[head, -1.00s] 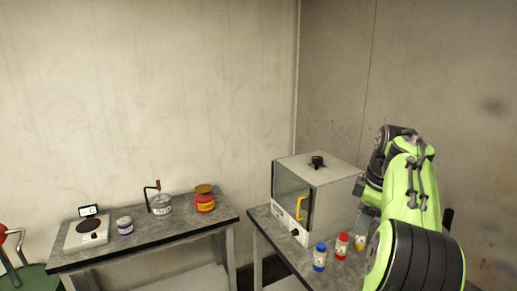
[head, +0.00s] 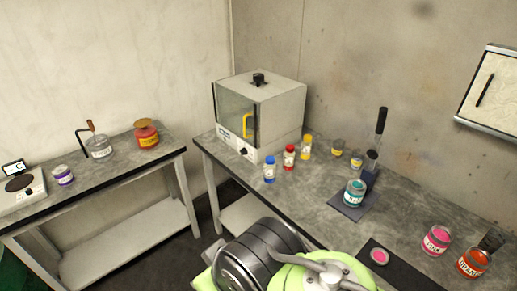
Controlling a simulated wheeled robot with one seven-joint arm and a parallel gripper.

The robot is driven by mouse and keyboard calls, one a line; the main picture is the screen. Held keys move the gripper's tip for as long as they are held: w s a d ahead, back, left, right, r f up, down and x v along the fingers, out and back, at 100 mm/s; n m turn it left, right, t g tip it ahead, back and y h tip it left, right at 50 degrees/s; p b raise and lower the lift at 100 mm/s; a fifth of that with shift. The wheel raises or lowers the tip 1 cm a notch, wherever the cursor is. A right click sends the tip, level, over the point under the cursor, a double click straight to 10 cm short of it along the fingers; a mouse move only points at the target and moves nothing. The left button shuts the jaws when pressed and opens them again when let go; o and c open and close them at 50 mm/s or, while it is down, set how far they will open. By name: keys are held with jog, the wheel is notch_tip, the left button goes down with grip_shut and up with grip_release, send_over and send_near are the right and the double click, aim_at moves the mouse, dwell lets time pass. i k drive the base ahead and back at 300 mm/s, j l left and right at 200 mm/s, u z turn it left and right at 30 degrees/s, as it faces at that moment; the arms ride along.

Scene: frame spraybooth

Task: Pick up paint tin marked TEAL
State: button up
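A teal tin (head: 354,193) with a white label stands upright on a dark square pad (head: 350,207) on the right-hand bench. Its lettering is too small to read surely. A dark upright post or handled tool stands just behind it. My green and black arm fills the bottom middle of the head view. My gripper is not visible, so its state and its distance from the teal tin do not show.
A white cabinet (head: 262,115) stands at the bench's back left. Blue (head: 269,170), red (head: 289,157) and yellow (head: 306,147) bottles stand before it. Pink (head: 436,241) and orange (head: 473,262) tins stand at right. A second bench (head: 110,170) holds a scale and several containers.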

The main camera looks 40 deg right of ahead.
aim_at(351, 198)
jog(key=z, duration=2.4)
jog(key=i+u, duration=0.15)
jog(key=u, duration=0.3)
jog(key=i+l+u, duration=0.15)
jog(key=u, duration=0.3)
jog(key=i+l+u, duration=0.15)
jog(key=u, duration=0.3)
